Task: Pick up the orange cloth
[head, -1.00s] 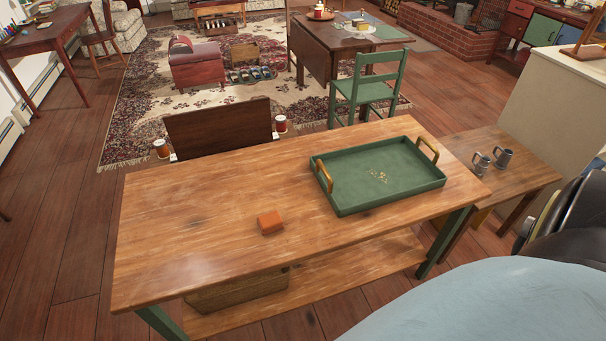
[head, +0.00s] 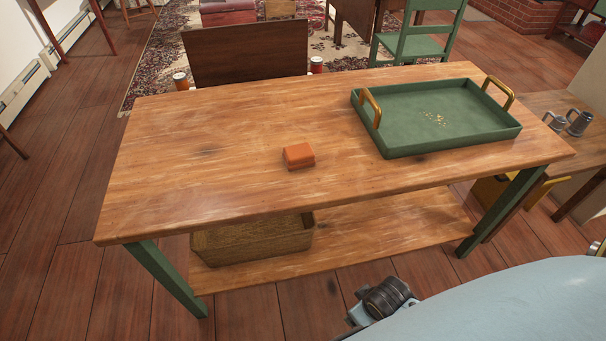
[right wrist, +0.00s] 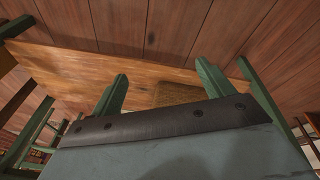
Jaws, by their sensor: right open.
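The orange cloth (head: 299,155) is a small folded block lying on the wooden table top (head: 210,150), near the middle and left of the green tray (head: 440,136). Nothing touches it. My right gripper (right wrist: 161,82) shows in the right wrist view with its two fingers apart and nothing between them. It is low, facing the table's lower shelf (right wrist: 75,66), and well away from the cloth. The cloth is not visible in that view. My left gripper is not in view.
A woven basket (head: 250,241) stands on the lower shelf and also shows in the right wrist view (right wrist: 180,93). The tray has two raised handles. A dark chair back (head: 245,53) stands behind the table. Metal mugs (head: 578,122) stand on a side table at right. The table's left half is clear.

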